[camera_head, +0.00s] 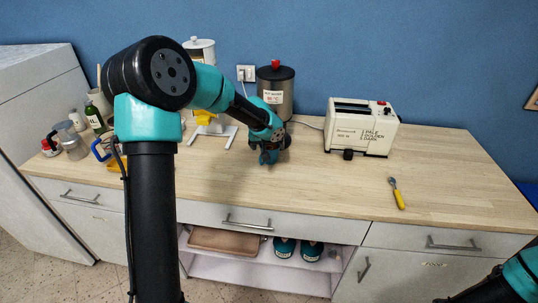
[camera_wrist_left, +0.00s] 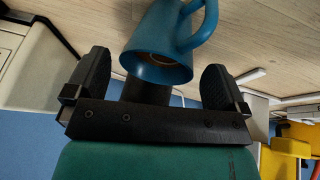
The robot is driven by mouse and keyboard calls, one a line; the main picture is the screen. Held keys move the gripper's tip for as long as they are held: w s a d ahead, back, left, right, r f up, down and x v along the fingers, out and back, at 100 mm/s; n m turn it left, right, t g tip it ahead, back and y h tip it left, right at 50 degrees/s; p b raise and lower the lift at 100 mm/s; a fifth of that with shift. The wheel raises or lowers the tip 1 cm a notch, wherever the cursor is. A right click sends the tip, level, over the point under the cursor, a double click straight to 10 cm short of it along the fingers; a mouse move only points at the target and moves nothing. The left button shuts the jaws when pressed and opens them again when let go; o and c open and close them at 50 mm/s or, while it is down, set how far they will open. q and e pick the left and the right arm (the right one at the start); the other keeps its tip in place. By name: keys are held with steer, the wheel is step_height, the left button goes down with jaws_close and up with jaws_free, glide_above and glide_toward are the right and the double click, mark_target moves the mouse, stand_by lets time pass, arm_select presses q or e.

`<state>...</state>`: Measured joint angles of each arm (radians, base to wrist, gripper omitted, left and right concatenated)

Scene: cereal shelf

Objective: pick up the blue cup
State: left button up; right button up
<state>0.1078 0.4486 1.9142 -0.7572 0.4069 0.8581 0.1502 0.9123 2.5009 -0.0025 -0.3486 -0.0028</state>
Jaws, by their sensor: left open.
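The blue cup (camera_wrist_left: 160,52) shows large in the left wrist view, with its open rim turned towards my gripper and its handle on the right. My left gripper (camera_wrist_left: 155,80) is open, with one black finger on each side of the cup's rim. A gap shows between each finger and the cup wall, so the cup is not gripped. In the head view my left gripper (camera_head: 268,156) is low over the middle of the counter, and the cup there is hidden or cannot be told from the gripper. My right gripper is out of view.
A dark canister (camera_head: 276,92) stands close behind my left gripper. A cream toaster (camera_head: 361,126) is to the right, with a yellow-handled utensil (camera_head: 397,194) in front of it. Bottles (camera_head: 95,118) and a glass jug (camera_head: 72,142) crowd the left end. The counter's right front is mostly clear.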

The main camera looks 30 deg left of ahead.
arm_select(q)
steer(key=x, duration=0.4)
steer(key=shift+d+f, duration=0.15)
steer(key=c, duration=1.1)
steer(key=shift+r, duration=0.25)
steer(key=shift+r, duration=1.65)
steer(key=s+d+r, duration=0.1)
steer(key=s+d, duration=0.7)
steer(key=s, duration=0.5)
steer(key=shift+s, duration=0.35)
steer(key=shift+r, duration=0.15)
